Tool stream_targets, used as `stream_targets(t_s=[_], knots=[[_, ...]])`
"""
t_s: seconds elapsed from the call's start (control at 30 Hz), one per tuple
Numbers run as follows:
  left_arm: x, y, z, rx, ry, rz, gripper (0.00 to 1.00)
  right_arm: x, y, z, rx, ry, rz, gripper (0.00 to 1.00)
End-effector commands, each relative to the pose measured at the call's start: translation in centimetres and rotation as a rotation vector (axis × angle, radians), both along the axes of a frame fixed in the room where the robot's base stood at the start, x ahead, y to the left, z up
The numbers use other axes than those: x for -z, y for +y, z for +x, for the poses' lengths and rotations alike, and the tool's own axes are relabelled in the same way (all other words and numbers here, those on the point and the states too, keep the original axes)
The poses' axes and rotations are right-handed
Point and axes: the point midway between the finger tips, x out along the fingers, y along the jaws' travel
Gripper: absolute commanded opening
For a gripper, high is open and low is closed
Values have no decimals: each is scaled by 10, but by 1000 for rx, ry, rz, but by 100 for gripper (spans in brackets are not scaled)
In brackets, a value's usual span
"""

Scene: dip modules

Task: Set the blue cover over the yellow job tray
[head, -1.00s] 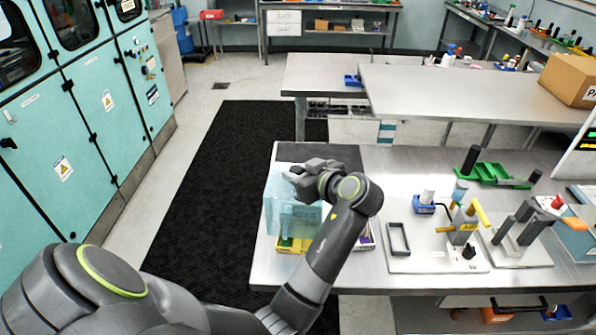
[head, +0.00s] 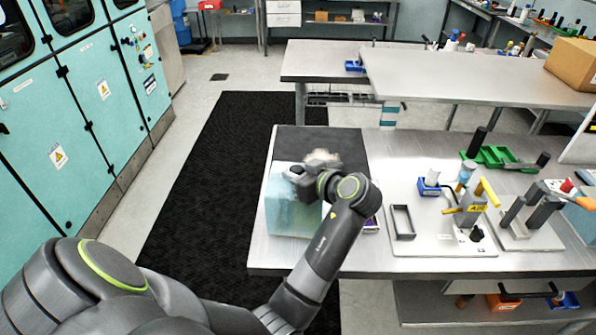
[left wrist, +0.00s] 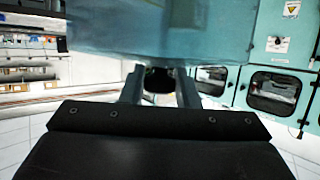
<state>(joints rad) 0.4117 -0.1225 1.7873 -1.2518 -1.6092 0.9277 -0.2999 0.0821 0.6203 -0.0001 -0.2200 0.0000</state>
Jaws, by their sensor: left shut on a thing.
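The blue cover (head: 283,212) is a translucent box shape at the near left of the steel bench. It also fills the top of the left wrist view (left wrist: 150,32). My left gripper (head: 303,180) is shut on the top of the cover; its two fingers (left wrist: 160,85) reach up to the cover in the left wrist view. The cover looks upright and low over the bench. The yellow job tray does not show now, hidden by the cover and my arm. I cannot tell whether the cover touches the bench. My right gripper is out of view.
A purple tray (head: 371,226) shows partly just right of my forearm. A dark mat (head: 290,145) lies on the bench behind the cover. Light plates with a black frame (head: 402,222) and a yellow-handled fixture (head: 470,208) stand to the right.

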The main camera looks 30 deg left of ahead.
Motion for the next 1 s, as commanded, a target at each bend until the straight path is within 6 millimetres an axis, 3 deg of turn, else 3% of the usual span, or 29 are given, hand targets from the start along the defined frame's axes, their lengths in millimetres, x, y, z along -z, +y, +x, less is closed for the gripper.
stream_targets(t_s=[0.47,0.5,0.63,1.0], knots=[[8,0,0,0,0,1,0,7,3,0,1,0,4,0],[8,0,0,0,0,1,33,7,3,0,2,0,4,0],[8,0,0,0,0,1,50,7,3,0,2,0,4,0],[7,0,0,0,0,0,53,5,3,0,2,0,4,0]])
